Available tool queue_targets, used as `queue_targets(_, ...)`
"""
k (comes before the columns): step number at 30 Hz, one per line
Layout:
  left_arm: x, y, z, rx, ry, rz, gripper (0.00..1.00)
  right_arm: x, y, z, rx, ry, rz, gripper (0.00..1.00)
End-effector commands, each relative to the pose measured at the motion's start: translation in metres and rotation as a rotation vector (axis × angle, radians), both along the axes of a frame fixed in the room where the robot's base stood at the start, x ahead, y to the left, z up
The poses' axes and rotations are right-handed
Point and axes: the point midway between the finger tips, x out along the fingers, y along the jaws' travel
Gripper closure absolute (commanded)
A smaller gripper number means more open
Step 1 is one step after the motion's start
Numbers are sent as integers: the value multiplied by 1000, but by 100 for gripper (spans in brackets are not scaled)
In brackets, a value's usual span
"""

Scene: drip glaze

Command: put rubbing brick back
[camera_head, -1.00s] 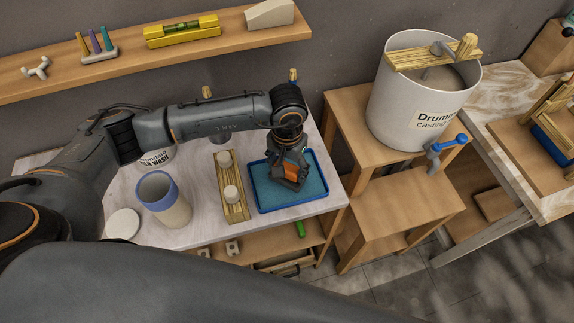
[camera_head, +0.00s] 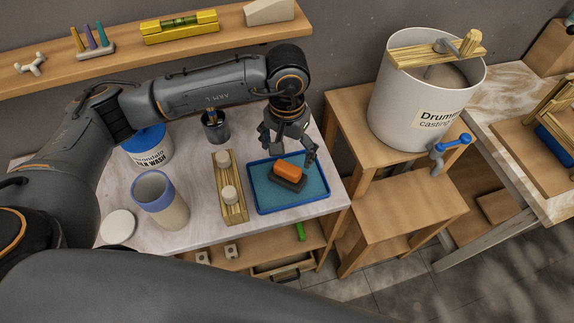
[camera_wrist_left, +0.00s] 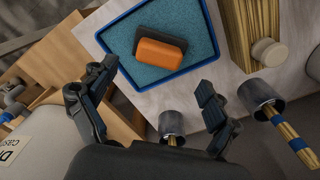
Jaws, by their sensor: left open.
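The rubbing brick (camera_head: 288,173), orange on top and dark below, lies on the teal pad inside the blue-rimmed tray (camera_head: 250,190) on the pale table. It also shows in the left wrist view (camera_wrist_left: 159,53), resting on the speckled teal surface (camera_wrist_left: 195,40). My left gripper (camera_head: 288,150) is open and empty above the back part of the tray. In the left wrist view its two spread fingers (camera_wrist_left: 155,84) are apart from the brick. My right gripper is not seen.
A wooden stand with pale knobs (camera_head: 232,206) sits left of the tray, with a blue-rimmed cup (camera_head: 172,208) further left. A dark metal cup (camera_head: 215,130) stands behind. The large casting drum (camera_head: 400,105) stands to the right. A shelf (camera_head: 120,58) runs above.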

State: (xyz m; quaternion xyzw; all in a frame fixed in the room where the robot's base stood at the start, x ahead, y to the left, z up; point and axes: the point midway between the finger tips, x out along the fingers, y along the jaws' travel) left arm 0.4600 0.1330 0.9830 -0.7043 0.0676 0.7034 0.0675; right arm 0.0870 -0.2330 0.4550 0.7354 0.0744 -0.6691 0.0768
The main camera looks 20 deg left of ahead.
Motion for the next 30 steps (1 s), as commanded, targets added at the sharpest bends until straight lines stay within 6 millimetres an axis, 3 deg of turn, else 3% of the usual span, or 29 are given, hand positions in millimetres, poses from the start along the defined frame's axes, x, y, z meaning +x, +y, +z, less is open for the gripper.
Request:
queue_targets(6, 1, 0, 36, -1, -3, 0, 12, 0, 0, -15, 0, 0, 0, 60)
queue_targets(10, 0, 0, 47, 0, 0, 0, 12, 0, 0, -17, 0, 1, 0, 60)
queue_targets(30, -1, 0, 51, 0, 1, -1, 12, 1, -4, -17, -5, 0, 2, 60)
